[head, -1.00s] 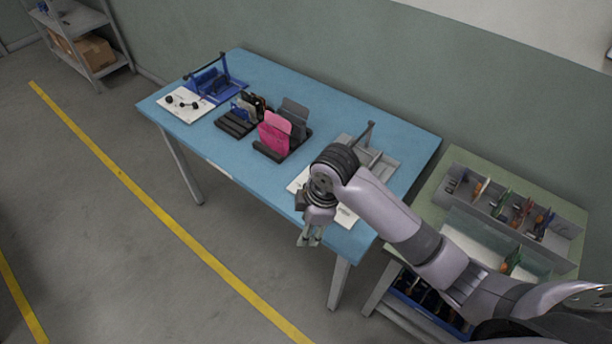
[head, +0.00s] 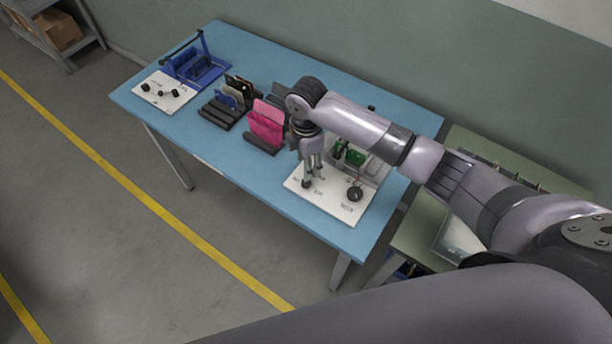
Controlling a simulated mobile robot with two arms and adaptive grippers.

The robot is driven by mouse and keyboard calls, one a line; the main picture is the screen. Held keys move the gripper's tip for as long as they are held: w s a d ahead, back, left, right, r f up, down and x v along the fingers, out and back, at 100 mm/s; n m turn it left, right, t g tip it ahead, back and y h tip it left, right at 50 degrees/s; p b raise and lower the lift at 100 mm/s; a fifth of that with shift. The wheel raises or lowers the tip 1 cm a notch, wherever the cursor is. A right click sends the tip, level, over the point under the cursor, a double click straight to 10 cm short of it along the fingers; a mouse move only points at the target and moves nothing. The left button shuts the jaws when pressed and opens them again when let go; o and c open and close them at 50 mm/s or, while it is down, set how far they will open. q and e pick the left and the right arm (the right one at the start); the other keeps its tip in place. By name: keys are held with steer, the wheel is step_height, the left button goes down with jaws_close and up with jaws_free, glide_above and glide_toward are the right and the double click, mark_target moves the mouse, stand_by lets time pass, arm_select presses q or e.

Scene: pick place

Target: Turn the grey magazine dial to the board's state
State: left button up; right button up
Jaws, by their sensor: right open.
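The white dial panel (head: 330,205) lies flat at the front right of the blue table. A dark round dial (head: 355,193) stands on its right part, and small printed marks lie around it. The grey magazine (head: 371,172) is behind the panel, partly hidden by my right arm, with green boards (head: 354,156) in it. My right gripper (head: 314,178) is open and points down over the left part of the panel. A dark spot at its fingertips may be another dial; I cannot tell whether they touch it. My left gripper is not in view.
A blue magazine (head: 193,66) with its own white dial panel (head: 165,92) is at the table's far left. Black racks with pink (head: 266,122) and other dark plates stand mid-table. A green side table (head: 430,222) is on the right. The table's front left is clear.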

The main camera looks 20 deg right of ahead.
mark_target(306, 183)
step_height(306, 183, down, 6)
steer(key=shift+r, duration=0.25)
steer(key=shift+f, duration=1.5)
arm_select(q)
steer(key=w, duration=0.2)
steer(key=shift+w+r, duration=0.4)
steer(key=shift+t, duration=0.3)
arm_select(e)
steer(key=shift+c, duration=0.5)
steer(key=c, duration=0.6)
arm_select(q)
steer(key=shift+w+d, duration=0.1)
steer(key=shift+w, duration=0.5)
arm_select(e)
jaws_close()
